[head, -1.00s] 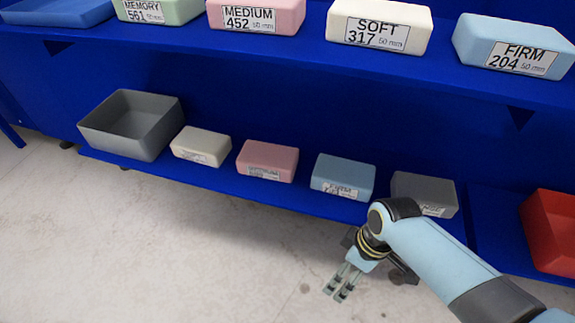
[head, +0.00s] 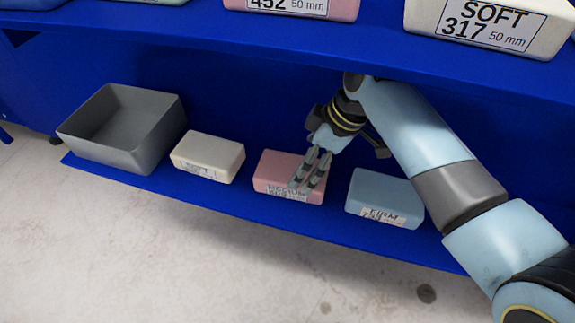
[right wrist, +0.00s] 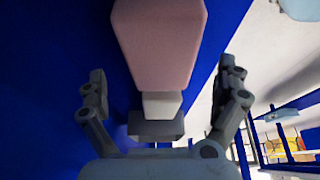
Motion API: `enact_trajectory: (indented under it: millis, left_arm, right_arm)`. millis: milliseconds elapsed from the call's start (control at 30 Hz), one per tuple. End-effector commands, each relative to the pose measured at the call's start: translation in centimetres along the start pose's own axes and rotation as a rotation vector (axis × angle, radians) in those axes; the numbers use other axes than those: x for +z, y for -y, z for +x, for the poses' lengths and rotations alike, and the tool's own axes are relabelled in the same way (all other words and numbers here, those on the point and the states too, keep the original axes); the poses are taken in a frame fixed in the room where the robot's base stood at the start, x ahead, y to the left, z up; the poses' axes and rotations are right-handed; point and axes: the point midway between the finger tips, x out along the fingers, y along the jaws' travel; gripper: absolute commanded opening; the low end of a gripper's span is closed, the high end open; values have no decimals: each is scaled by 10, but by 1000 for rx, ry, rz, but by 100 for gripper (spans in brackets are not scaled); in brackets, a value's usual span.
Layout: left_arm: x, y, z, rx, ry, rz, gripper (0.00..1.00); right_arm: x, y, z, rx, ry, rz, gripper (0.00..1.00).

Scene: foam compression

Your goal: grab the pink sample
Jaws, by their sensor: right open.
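The pink sample (head: 270,170) with a white label sits on the lower blue shelf, between the cream and blue blocks. My right gripper (head: 309,175) is in front of its right part in the head view and hides some of it. In the right wrist view, the pink sample (right wrist: 160,35) shows ahead between the spread fingers of the right gripper (right wrist: 163,75), with visible gaps on both sides. The right gripper is open and empty. Another pink block (head: 300,8), labelled 452, is on the upper shelf, cut off at the top. My left gripper is not in view.
A cream block (head: 208,155) and a grey open bin (head: 145,130) stand left of the pink sample; a blue block (head: 385,192) stands close on its right. The upper shelf (head: 200,30) overhangs the row. Pale floor lies in front.

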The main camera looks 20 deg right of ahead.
Motion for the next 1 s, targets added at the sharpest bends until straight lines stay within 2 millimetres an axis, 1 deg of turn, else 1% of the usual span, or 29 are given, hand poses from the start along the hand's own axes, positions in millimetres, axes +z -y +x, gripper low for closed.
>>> enact_trajectory:
  millis: [33, 167, 200, 300, 400, 500, 633, 800, 867, 1000]
  left_arm:
    - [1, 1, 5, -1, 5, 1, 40]
    - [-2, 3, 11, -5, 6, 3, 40]
    - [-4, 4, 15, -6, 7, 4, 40]
    - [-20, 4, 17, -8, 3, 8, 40]
    - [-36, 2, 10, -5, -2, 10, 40]
    - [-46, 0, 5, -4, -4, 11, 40]
    - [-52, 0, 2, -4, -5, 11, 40]
    - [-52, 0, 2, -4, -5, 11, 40]
    - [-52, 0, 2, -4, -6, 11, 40]
    - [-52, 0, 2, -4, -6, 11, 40]
  right_arm:
    - [1, 1, 10, -3, 1, 1, 100]
    - [-2, 0, 26, -3, -1, 1, 100]
    - [-4, 1, 33, -3, 0, 1, 100]
    - [-8, 1, 52, -5, 1, 2, 100]
    - [-7, 0, 57, -2, 1, 1, 100]
    - [-8, 0, 63, -2, 2, 1, 100]
    - [-8, 0, 64, 0, 1, 0, 100]
    - [-9, -1, 64, 1, 0, 0, 100]
    - [-9, -1, 64, 1, 0, 0, 93]
    - [-9, 0, 64, 1, 1, 0, 76]
